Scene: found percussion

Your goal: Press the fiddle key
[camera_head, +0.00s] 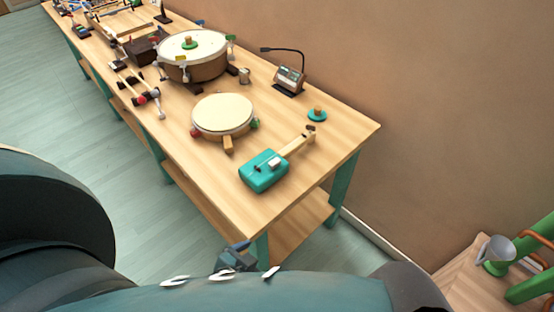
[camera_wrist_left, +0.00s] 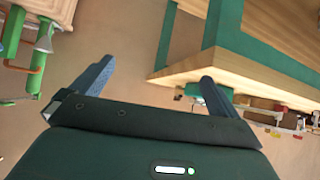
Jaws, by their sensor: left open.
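A teal box-shaped instrument with a wooden neck, which looks like the fiddle (camera_head: 263,171), lies near the front right end of the workbench. A small pale block (camera_head: 274,163) sits on its top; I cannot tell for sure whether it is the key. A teal shape partly hidden behind one finger there may be the fiddle. My right gripper is not in view.
The wooden workbench (camera_head: 225,178) has teal legs. A round drum (camera_head: 222,114), a larger drum (camera_head: 191,66), mallets (camera_head: 142,98), a lamp-like device (camera_head: 289,79) and a teal disc (camera_head: 317,114) stand on it. A grey jug (camera_head: 495,251) is at the far right. Bare bench surrounds the fiddle.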

